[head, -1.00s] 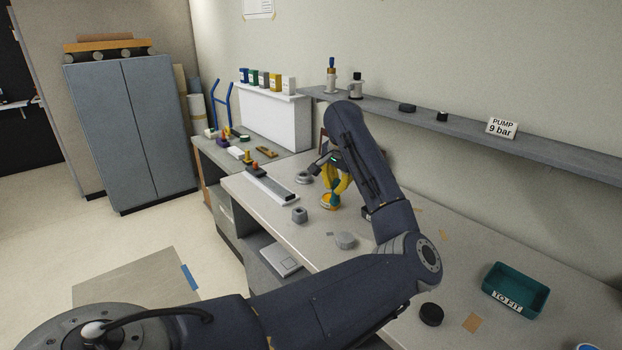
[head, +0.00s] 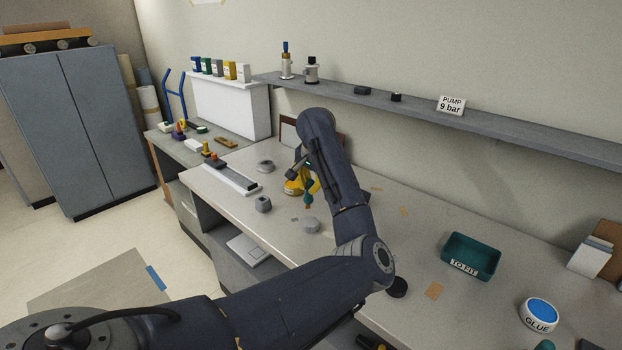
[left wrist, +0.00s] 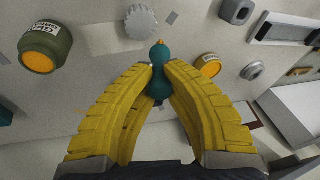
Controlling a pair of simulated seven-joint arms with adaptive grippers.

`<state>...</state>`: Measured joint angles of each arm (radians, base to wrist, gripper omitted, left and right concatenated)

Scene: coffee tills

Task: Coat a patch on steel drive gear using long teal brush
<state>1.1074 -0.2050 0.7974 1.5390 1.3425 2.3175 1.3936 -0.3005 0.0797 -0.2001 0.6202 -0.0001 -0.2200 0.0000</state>
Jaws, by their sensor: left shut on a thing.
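My left gripper (head: 309,184) is shut on the teal brush (head: 308,200), which points downward. In the left wrist view, the yellow fingers (left wrist: 158,75) close on the teal brush (left wrist: 158,58), with a small orange tip at its far end. The grey toothed steel gear (head: 311,226) lies flat on the bench just in front of the brush. It also shows in the left wrist view (left wrist: 140,22), just beyond the brush tip; I see no clear contact. A yellow pot (head: 292,188) with orange contents (left wrist: 208,66) stands beside the brush. My right gripper is out of view.
A grey hexagonal piece (head: 263,204) and a grey ring (head: 265,167) lie left of the gear. A teal tray (head: 471,257) and a glue tub (head: 539,314) are at the right. A shelf (head: 420,112) runs behind.

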